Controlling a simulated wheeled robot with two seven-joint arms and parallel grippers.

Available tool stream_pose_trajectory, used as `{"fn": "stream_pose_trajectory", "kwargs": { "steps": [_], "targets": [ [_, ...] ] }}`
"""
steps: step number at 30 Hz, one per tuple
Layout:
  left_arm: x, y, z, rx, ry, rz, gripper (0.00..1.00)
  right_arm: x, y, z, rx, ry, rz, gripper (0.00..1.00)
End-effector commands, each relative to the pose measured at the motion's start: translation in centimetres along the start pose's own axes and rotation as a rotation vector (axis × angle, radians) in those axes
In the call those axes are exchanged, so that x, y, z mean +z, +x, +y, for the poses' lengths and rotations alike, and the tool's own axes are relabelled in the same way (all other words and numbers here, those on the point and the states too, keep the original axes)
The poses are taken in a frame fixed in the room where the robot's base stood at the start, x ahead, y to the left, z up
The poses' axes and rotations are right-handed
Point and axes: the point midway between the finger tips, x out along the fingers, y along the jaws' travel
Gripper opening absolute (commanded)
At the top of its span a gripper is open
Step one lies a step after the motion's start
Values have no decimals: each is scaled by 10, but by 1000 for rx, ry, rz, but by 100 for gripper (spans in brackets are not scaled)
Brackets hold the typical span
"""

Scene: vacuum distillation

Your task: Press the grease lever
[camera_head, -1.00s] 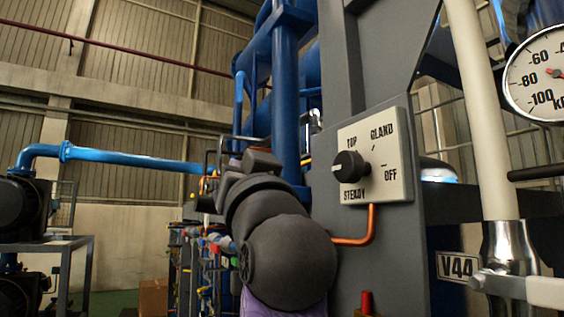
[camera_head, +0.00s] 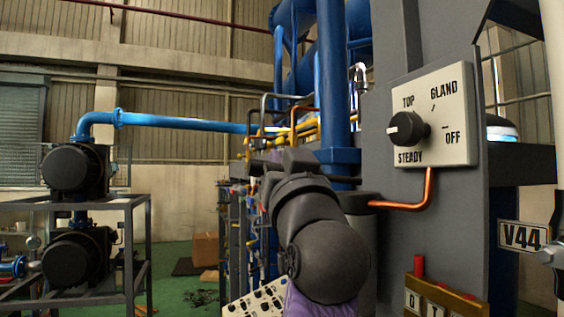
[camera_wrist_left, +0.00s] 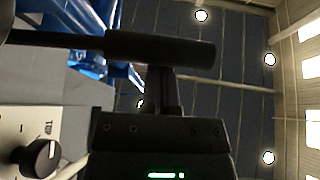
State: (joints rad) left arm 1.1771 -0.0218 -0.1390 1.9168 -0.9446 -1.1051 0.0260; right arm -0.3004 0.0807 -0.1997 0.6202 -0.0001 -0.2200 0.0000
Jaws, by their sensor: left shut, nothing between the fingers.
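A black lever (camera_wrist_left: 175,50) with a thin rod and a thicker round grip crosses the upper part of the left wrist view. My left gripper (camera_wrist_left: 165,78) is shut and empty, its fingertips at the underside of the grip in the picture. I cannot tell whether they touch it. In the head view my dark left arm rises from the bottom centre, and the left gripper (camera_head: 290,160) lies mostly hidden beyond it. My right gripper is not in view.
A selector plate (camera_head: 450,105) marked TOP, GLAND, OFF and STEADY sits on the grey column, its black knob (camera_head: 408,129) on the left. A copper pipe (camera_head: 425,195) runs below. Pumps (camera_head: 75,170) stand on a rack at left.

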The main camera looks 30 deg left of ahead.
Motion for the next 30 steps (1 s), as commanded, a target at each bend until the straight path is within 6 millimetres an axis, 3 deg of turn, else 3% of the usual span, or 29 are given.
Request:
{"fn": "stream_pose_trajectory", "kwargs": {
  "steps": [11, 21, 30],
  "targets": [
    [14, -8, 0, -42, -75, -1, 0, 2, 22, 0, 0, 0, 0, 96],
    [41, -24, 1, -49, -86, -2, 0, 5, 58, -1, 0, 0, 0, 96],
    [58, -34, 3, -49, -85, -3, 0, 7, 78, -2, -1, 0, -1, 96]
  ]
}}
